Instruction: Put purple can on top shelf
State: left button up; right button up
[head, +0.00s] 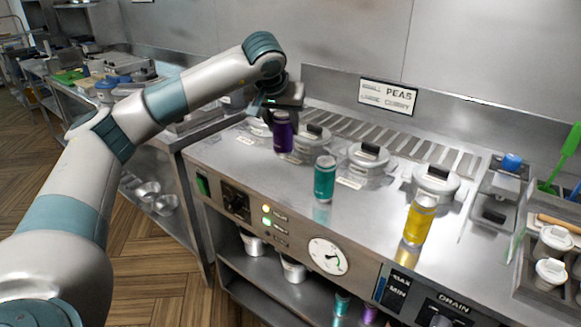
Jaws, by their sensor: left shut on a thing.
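The purple can (283,136) hangs upright in my left gripper (282,108), which is shut on its top. The can is at the left end of the steel range top (270,183), in front of the lidded pots; whether its base touches the surface is hard to tell. A teal can (324,179) and a yellow can (419,219) stand on the range top to its right. Below the front panel is a lower shelf (265,275) with pots and, partly cut off, another teal can (342,302) and a purple can (370,314). My right gripper is not in view.
Several lidded pots (368,158) line the back of the range top before a slatted vent. A rack with white cups (551,272) and a green utensil (567,150) is at the right. A side table (165,135) with items and bowls below stands at the left.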

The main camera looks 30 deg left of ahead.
aim_at(283, 154)
pick_arm(q)
notch_tip(283, 154, down, 4)
jog(key=shift+r, duration=0.1)
jog(key=shift+f+p, duration=0.3)
jog(key=shift+f, duration=2)
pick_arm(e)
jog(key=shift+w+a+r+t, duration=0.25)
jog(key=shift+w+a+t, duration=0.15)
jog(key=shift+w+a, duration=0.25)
pick_arm(q)
jog(key=shift+f, duration=0.2)
jog(key=o, duration=1.3)
jog(key=shift+c, duration=0.2)
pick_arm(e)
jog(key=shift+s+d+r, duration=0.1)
